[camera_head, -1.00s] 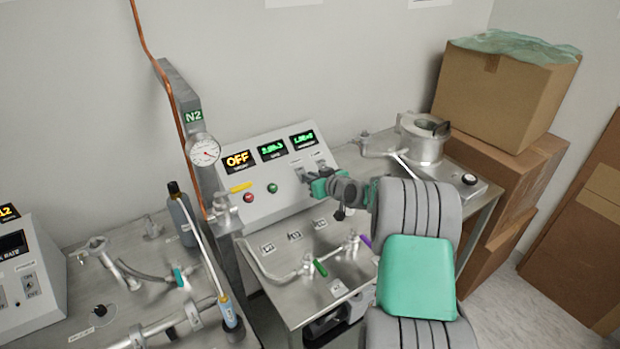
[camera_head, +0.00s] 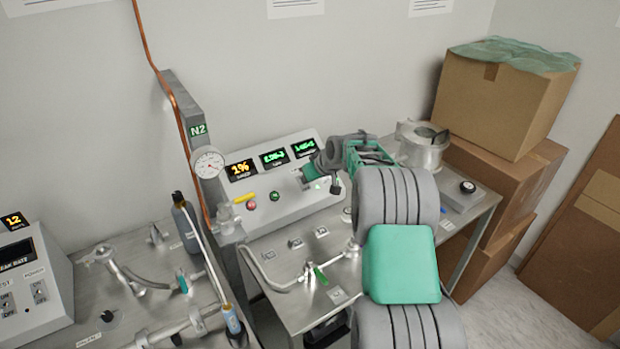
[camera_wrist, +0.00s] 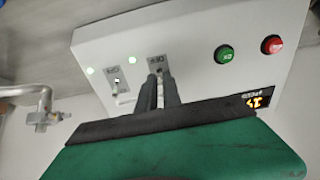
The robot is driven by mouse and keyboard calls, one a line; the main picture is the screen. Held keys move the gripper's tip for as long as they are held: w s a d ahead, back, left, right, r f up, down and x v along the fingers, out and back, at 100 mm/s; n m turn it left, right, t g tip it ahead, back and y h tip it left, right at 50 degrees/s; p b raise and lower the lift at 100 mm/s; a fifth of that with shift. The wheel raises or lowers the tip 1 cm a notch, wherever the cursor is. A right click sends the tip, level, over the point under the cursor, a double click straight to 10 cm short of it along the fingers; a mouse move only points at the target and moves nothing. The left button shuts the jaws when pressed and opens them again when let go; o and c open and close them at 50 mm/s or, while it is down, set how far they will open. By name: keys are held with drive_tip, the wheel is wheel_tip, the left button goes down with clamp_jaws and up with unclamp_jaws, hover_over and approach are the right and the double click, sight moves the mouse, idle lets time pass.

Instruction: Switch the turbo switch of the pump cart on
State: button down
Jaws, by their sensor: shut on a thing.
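The pump cart (camera_head: 262,262) is a steel table carrying a pale sloped control panel (camera_head: 300,205). In the wrist view the panel is turned over, with two small toggle switches. My gripper (camera_wrist: 160,80) has its fingers closed together at one toggle, which they largely hide. The other toggle (camera_wrist: 117,86) stands clear beside it. A green lamp (camera_wrist: 132,60) glows near the fingers and a second one lies further left. In the head view my gripper (camera_head: 308,182) reaches the panel's right part; the fingertips are mostly hidden.
A red button (camera_head: 251,205) and a green button (camera_head: 275,196) sit left of the switches. A yellow handle (camera_head: 243,196), a gauge (camera_head: 209,164) and a copper pipe stand left. A metal pump flange (camera_head: 422,150) and cardboard boxes (camera_head: 500,105) stand right.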

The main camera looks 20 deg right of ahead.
drive_tip(key=shift+w+a+r+g+p, duration=0.15)
drive_tip(key=shift+w+r+g+p, duration=0.3)
drive_tip(key=shift+g+p, duration=0.4)
drive_tip(key=shift+w+g+h+p, duration=0.25)
drive_tip(key=shift+g+p, duration=0.2)
drive_tip(key=shift+g, duration=0.2)
drive_tip(key=shift+w+g+h+p, duration=0.25)
drive_tip(key=shift+g+p, duration=0.15)
drive_tip(key=shift+g, duration=0.2)
drive_tip(key=c, duration=1.5)
unclamp_jaws()
drive_tip(key=shift+c, duration=0.2)
drive_tip(key=b+v, duration=0.1)
drive_tip(key=v, duration=0.6)
drive_tip(key=shift+r+b, duration=0.4)
drive_tip(key=shift+r, duration=0.05)
